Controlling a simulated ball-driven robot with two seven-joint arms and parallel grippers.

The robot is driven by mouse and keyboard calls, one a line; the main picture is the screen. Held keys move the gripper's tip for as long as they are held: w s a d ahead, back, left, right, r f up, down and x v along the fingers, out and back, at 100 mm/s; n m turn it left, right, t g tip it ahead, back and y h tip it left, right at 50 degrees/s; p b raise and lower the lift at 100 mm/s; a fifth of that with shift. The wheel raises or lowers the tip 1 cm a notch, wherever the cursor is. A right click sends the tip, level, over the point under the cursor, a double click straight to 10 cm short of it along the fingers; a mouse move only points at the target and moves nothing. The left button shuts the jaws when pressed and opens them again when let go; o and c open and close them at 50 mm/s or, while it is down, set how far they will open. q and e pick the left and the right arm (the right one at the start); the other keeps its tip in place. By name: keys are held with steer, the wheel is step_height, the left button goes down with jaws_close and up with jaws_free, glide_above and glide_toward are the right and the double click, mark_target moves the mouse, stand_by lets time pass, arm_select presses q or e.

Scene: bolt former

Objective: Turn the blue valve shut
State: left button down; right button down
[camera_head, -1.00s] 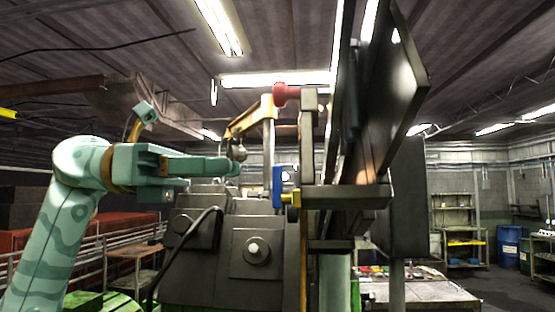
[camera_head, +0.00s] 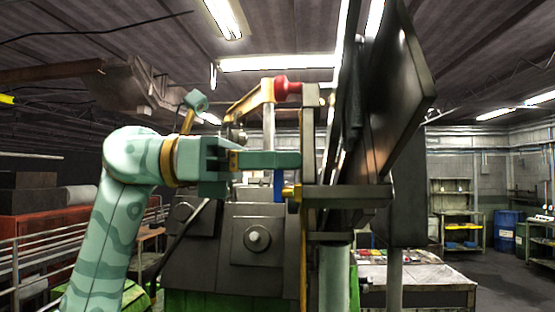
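The blue valve (camera_head: 279,187) is a narrow upright blue handle beside a brass-coloured fitting (camera_head: 291,191), on the dark machine's vertical post. My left gripper (camera_head: 296,160) reaches in from the left, with its teal fingers level across the upper end of the blue handle. The fingers hide that upper part; the lower part shows beneath them. I cannot tell whether the fingers touch the handle or how far apart they are, as they overlap side-on. My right gripper is not in view.
A red knob (camera_head: 281,87) on a yellow arm stands above the valve. A large dark panel (camera_head: 400,95) rises to the right of it. The grey machine housing (camera_head: 252,265) is below. A workbench (camera_head: 425,280) and blue barrels (camera_head: 505,232) stand at the right.

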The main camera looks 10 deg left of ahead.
arm_select(q)
steer(key=shift+w, duration=0.1)
steer(key=shift+w+f+n+p, duration=0.1)
steer(key=shift+w+n+p, duration=0.25)
steer(key=shift+n, duration=0.8)
steer(key=shift+w+f+n+p, duration=0.1)
steer(key=shift+w+n+p, duration=0.25)
steer(key=shift+n, duration=0.85)
steer(key=shift+w+f+n+p, duration=0.1)
steer(key=shift+w+n+p, duration=0.2)
steer(key=shift+n, duration=0.85)
steer(key=c, duration=1.5)
jaws_free()
steer(key=shift+w, duration=0.1)
steer(key=shift+a, duration=0.1)
steer(key=a+b, duration=0.3)
steer(key=a, duration=1.3)
steer(key=shift+a, duration=0.15)
